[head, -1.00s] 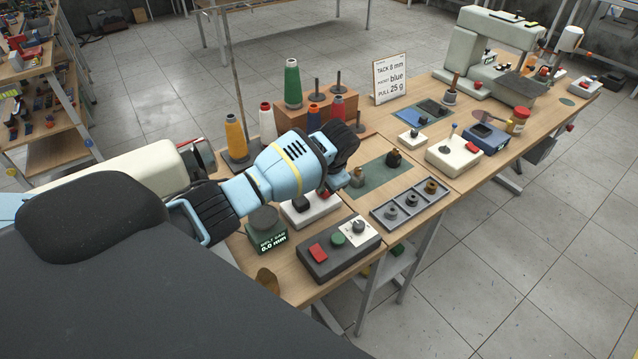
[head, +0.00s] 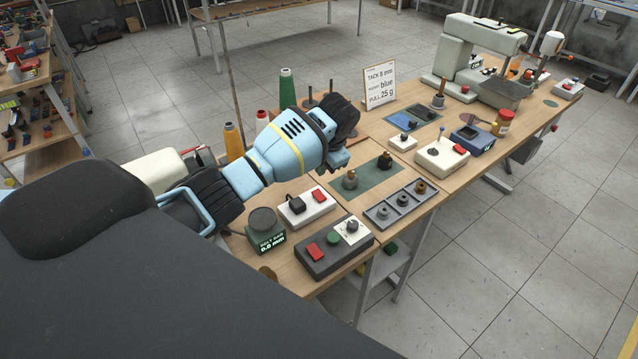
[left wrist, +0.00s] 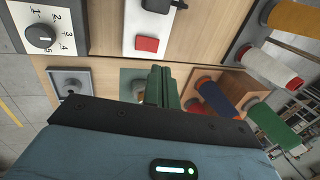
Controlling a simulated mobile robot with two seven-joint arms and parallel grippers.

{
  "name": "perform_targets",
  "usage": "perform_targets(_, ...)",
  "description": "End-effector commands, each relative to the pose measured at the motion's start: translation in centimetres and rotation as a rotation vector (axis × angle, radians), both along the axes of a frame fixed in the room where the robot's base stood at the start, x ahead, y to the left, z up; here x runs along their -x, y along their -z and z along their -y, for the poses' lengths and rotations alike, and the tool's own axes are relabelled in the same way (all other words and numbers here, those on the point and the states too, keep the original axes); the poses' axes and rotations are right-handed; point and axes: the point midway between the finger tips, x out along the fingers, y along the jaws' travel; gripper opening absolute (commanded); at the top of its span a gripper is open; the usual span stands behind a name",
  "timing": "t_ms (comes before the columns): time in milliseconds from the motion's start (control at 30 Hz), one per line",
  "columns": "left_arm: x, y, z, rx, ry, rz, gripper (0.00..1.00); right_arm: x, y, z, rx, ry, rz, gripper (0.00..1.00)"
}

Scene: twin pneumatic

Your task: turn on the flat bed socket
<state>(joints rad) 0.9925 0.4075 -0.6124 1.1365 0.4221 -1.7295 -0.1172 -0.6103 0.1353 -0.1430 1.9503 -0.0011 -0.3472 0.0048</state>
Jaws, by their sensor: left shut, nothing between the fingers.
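A white socket box (head: 309,212) with a black plug and a red rocker switch (head: 318,195) sits on the near table. I take it for the flat bed socket, but no readable label confirms this. It also shows in the left wrist view (left wrist: 130,34), with its red switch (left wrist: 147,44) uncovered. I cannot tell whether the switch is on or off. My left gripper (head: 340,160) is above the table, behind and apart from the box. Its green fingers (left wrist: 160,72) are together and empty in the left wrist view. My right gripper is out of view.
A grey control box (head: 335,248) with red and green buttons and a dial stands in front. A green gauge block (head: 266,230) is to its left. A grey tray (head: 400,205) lies to the right. Thread cones (head: 287,88) stand behind my left arm. Another white switch box (head: 440,153) is farther right.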

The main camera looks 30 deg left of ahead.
Motion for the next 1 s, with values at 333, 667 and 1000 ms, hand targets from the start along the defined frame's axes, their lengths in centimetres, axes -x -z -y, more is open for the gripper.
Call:
perform_targets(333, 0.2, -5.0, 0.2, -0.001, 0.0, -0.008, 0.0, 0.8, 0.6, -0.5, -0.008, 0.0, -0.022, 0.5)
perform_targets(667, 0.3, -5.8, 0.2, -0.001, -0.001, -0.011, 0.0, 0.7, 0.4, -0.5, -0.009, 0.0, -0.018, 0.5)
perform_targets(1000, -0.1, -5.8, 0.8, -0.012, 0.004, -0.001, 0.0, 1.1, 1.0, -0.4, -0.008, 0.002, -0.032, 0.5)
